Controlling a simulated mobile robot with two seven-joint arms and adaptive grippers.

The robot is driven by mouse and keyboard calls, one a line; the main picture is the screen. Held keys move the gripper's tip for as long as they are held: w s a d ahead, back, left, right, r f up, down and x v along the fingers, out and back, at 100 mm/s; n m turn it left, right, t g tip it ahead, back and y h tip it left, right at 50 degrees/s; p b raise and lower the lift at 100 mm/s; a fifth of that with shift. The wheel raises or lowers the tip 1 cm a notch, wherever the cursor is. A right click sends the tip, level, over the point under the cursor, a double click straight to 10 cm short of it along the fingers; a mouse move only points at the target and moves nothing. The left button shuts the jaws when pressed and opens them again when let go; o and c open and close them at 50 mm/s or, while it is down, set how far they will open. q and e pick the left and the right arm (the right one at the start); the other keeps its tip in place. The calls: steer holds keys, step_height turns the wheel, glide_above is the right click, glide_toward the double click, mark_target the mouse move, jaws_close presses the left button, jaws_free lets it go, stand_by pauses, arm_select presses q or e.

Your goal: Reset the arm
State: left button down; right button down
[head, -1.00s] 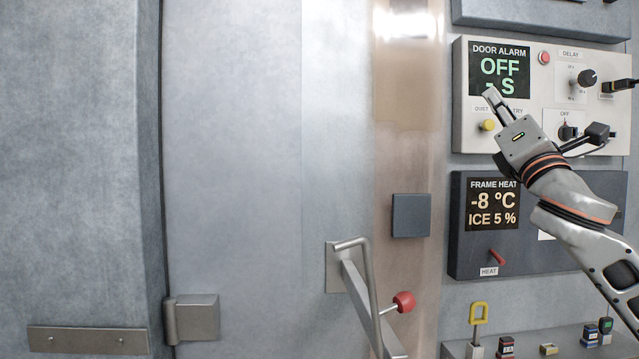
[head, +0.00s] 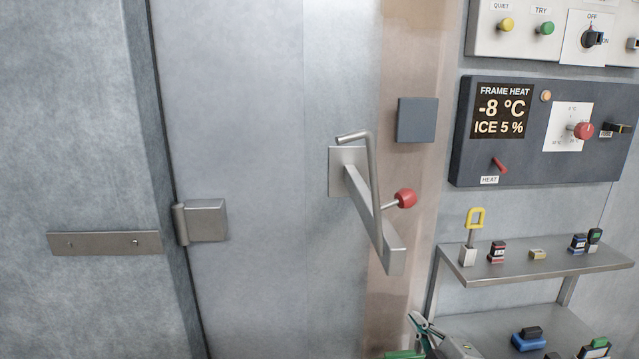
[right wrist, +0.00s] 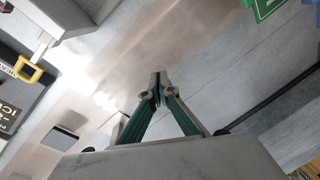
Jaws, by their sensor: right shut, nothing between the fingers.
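My right gripper (head: 416,318) shows at the bottom edge of the head view, just left of the lower shelf and below the door lever. In the right wrist view its green-sided fingers (right wrist: 157,84) meet at the tips, with nothing between them. Most of the right arm is out of the head view. My left gripper is not in view.
The metal door has a long lever handle (head: 364,200) and a red knob (head: 405,198). The frame heat panel (head: 475,150) hangs at right. A shelf (head: 480,272) with small items juts out below it, above a lower shelf (head: 480,325).

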steer(key=s+a+f+m+g, duration=0.2)
steer(key=s+f+m+g, duration=0.3)
steer(key=s+f, duration=2)
steer(key=s+m, duration=0.3)
steer(key=m, duration=0.2)
steer(key=shift+s+h, duration=0.25)
steer(key=shift+h, duration=0.05)
